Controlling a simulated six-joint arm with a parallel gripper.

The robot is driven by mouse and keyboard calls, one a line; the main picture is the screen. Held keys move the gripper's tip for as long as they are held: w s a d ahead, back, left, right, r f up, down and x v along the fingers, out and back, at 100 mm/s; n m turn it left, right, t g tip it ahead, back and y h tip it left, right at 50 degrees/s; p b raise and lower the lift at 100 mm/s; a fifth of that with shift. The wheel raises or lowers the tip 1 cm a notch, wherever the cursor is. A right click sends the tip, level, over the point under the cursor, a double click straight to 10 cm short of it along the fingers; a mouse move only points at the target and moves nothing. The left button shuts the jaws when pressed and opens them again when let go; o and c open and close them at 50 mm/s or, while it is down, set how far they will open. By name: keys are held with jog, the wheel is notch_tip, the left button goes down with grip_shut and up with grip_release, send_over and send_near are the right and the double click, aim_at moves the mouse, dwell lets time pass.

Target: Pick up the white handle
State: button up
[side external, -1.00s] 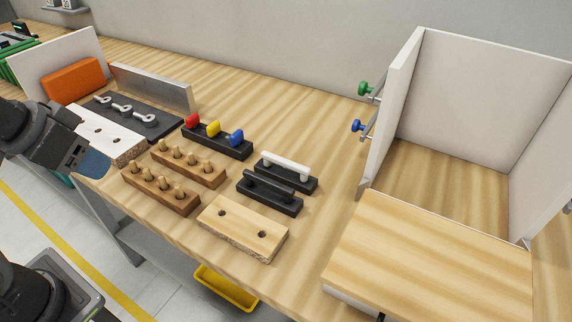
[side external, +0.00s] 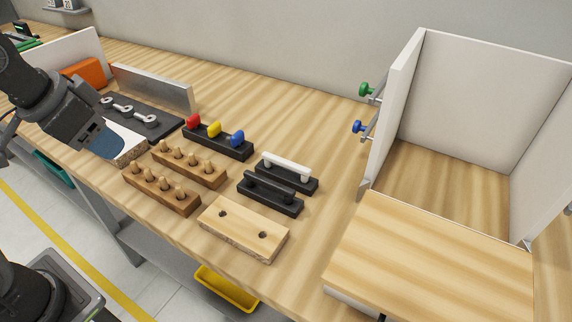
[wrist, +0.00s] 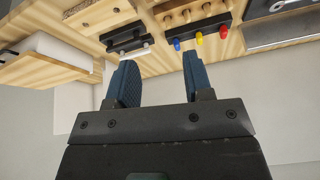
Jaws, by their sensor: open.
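The white handle (side external: 286,164) is a bar lying across a black holder (side external: 302,181) near the middle of the bench in the side external view. In the wrist view the white handle (wrist: 136,49) shows small, beyond the fingertips. My gripper (side external: 112,150) is at the left of the side external view, over the front left of the bench, well to the left of the white handle. In the wrist view the two blue fingers of my gripper (wrist: 159,80) are apart with nothing between them.
A black handle (side external: 270,183) sits in a holder just in front of the white one. Red, yellow and blue knobs (side external: 213,129) stand to its left, with wooden dowel blocks (side external: 188,163) nearby. A drilled board (side external: 243,229) lies in front. A white-walled cabinet (side external: 465,100) stands right.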

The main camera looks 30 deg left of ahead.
jog(key=w+d+r+m+g, duration=0.1)
jog(key=w+d+r+m, duration=0.15)
jog(key=w, duration=0.35)
jog(key=m+g, duration=0.4)
jog(key=m, duration=1)
send_over(287, 161)
notch_tip(287, 161, down, 9)
notch_tip(287, 161, down, 13)
jog(key=shift+f, duration=0.2)
grip_shut()
